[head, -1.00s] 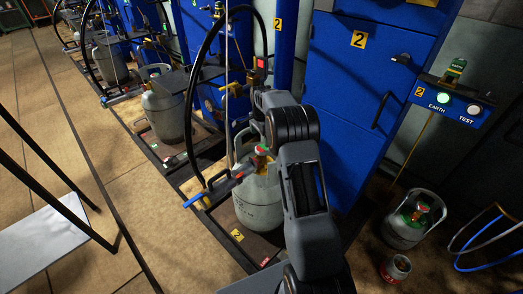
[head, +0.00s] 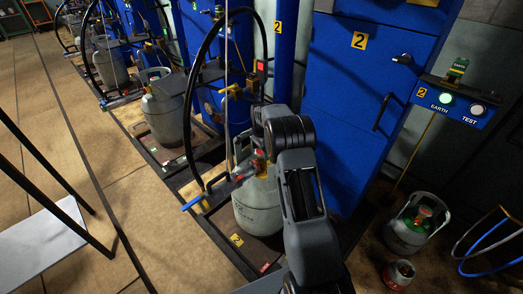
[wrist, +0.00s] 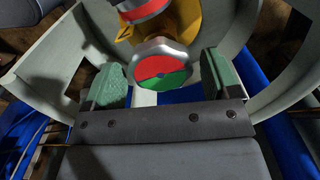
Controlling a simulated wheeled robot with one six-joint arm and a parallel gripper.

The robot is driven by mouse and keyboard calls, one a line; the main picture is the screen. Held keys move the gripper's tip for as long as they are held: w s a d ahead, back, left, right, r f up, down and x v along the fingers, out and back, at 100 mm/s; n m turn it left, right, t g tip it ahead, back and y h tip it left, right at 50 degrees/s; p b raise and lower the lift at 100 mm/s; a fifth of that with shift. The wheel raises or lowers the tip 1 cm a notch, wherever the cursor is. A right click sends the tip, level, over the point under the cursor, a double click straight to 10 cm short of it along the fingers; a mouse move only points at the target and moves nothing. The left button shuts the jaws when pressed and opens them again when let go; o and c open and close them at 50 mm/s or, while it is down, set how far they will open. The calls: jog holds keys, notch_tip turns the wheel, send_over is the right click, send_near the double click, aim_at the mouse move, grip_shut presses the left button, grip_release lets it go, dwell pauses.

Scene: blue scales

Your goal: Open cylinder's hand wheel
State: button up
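The grey cylinder (head: 257,207) stands upright on a low platform, partly behind my arm in the head view. Its valve top (head: 260,165) is partly covered by my arm there. In the wrist view the hand wheel (wrist: 160,65) is a silver-rimmed disc, its face half red and half green. My gripper (wrist: 161,78) has its two green-padded fingers on either side of the wheel. A gap shows between the left pad and the wheel; the right pad is close to the rim, and I cannot tell whether it touches. My gripper is hidden in the head view.
The cylinder's pale collar (wrist: 50,65) curves around the fingers. A yellow valve body and red-banded coupling (wrist: 143,8) lie just beyond the wheel. A black hose (head: 190,100) arches left of the cylinder. A blue cabinet (head: 345,120) stands behind; a smaller cylinder (head: 405,235) is at right.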

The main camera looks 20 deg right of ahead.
jog(key=c, duration=0.7)
